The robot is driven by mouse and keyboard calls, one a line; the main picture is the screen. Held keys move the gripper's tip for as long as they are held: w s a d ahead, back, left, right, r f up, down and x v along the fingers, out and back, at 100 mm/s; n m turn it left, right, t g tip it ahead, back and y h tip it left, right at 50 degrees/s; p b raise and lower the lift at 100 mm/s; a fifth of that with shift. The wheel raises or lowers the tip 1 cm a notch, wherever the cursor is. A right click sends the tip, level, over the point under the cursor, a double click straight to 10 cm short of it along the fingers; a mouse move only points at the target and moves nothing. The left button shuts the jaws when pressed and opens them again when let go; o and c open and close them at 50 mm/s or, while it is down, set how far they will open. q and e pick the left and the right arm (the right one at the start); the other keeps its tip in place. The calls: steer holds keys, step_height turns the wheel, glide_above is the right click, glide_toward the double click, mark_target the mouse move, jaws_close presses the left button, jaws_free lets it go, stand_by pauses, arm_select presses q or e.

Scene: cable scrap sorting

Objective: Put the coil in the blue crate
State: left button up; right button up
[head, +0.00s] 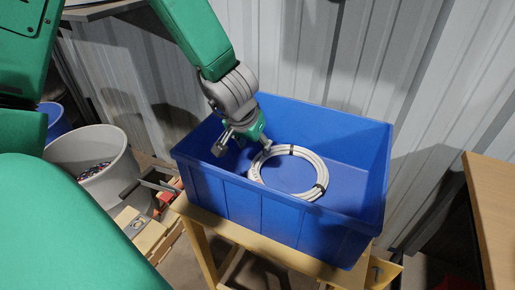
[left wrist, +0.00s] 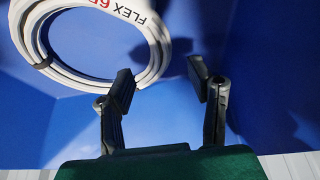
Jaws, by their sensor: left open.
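The coil (head: 316,189) is a ring of white cable with dark ties. It lies inside the blue crate (head: 235,198), towards its middle, and looks close to flat on the floor. My left gripper (head: 244,146) is inside the crate at the coil's left edge, with its fingers apart. In the left wrist view the coil (left wrist: 68,73) is at upper left with red and black print on it. There the left gripper (left wrist: 163,88) is open with nothing between its fingertips. The coil passes beside or behind one fingertip; I cannot tell whether they touch. My right gripper is not in view.
The crate stands on a yellow wooden stand (head: 247,236). A grey bucket (head: 92,165) with scraps and small boxes (head: 147,229) are at left. A wooden table edge (head: 492,205) is at right. A corrugated metal wall (head: 300,50) is close behind.

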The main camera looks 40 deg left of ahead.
arm_select(q)
steer(key=v, duration=0.2)
steer(key=p+v, duration=0.1)
steer(key=v, duration=0.1)
steer(key=shift+s+d+r, duration=0.1)
steer(key=shift+d+r, duration=0.15)
steer(key=shift+r, duration=0.05)
steer(key=shift+a, duration=0.2)
